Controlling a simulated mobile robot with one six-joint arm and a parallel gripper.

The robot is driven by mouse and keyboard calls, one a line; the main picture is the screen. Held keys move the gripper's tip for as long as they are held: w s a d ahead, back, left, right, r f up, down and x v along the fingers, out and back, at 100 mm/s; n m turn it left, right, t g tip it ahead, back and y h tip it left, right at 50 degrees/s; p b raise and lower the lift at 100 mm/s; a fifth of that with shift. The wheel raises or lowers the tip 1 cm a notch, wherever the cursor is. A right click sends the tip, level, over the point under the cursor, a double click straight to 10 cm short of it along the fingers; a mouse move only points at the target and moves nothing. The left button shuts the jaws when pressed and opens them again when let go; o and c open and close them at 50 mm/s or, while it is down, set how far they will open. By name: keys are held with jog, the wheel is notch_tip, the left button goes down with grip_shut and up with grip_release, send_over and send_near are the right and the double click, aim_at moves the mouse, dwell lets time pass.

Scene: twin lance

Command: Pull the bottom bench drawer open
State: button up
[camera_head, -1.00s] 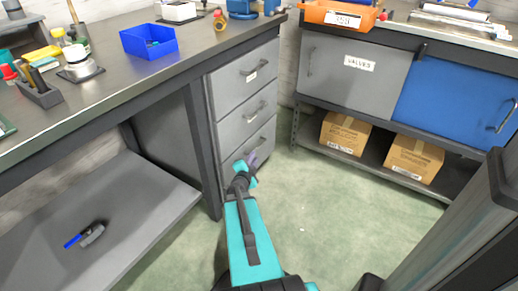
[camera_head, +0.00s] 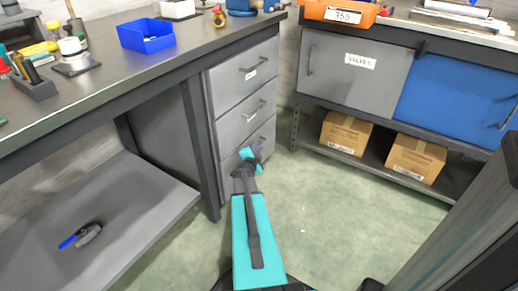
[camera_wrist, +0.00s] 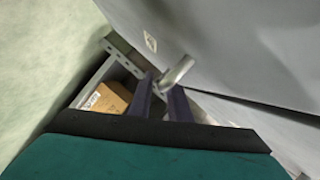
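The bottom bench drawer (camera_head: 268,132) is the lowest of three grey drawers under the bench. It looks closed in the head view, and my arm hides part of its front. My gripper (camera_head: 257,148) is at its front, with purple fingers. In the wrist view, my gripper (camera_wrist: 162,88) has its two fingers apart, with a narrow gap. The end of a metal bar handle (camera_wrist: 178,71) shows at the fingertips, seemingly between them. Whether the fingers touch it is unclear. A small white label (camera_wrist: 150,41) is on the grey front beside it.
The middle drawer (camera_head: 232,128) and top drawer (camera_head: 228,88) above look closed. A bench leg (camera_head: 203,150) stands left of the drawers. Cardboard boxes (camera_head: 345,133) sit on a low shelf at right. The green floor (camera_head: 320,215) in front is clear.

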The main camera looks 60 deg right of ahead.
jog(key=shift+w+d, duration=0.1)
jog(key=shift+d, duration=0.15)
